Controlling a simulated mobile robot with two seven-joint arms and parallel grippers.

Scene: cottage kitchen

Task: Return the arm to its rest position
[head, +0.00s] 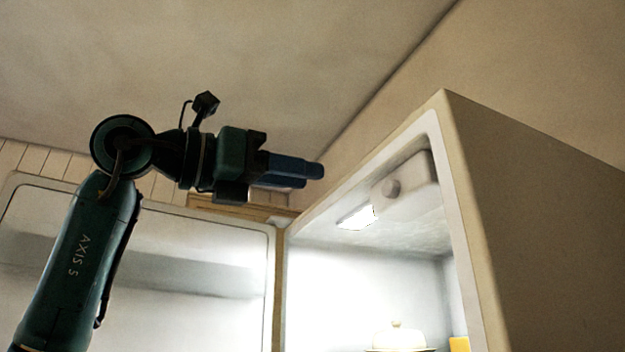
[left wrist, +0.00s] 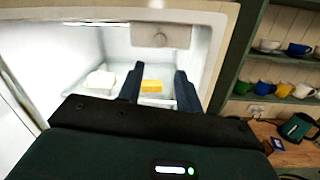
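My left gripper (head: 318,171) is raised in front of the upper part of the open fridge (head: 480,290), with its fingers pointing right in the head view. In the left wrist view the two dark fingers (left wrist: 160,70) stand apart with nothing held between them. The yellow block seen past them is inside the fridge, beyond the fingertips. My left arm comes up from the lower left. My right gripper shows in neither view.
The fridge door (head: 140,290) stands open behind my left arm. Inside the lit fridge are a white lidded dish (head: 398,338) and a yellow block (left wrist: 152,87). Shelves with several cups (left wrist: 299,49) and a counter with a green kettle (left wrist: 297,127) are at the right in the wrist view.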

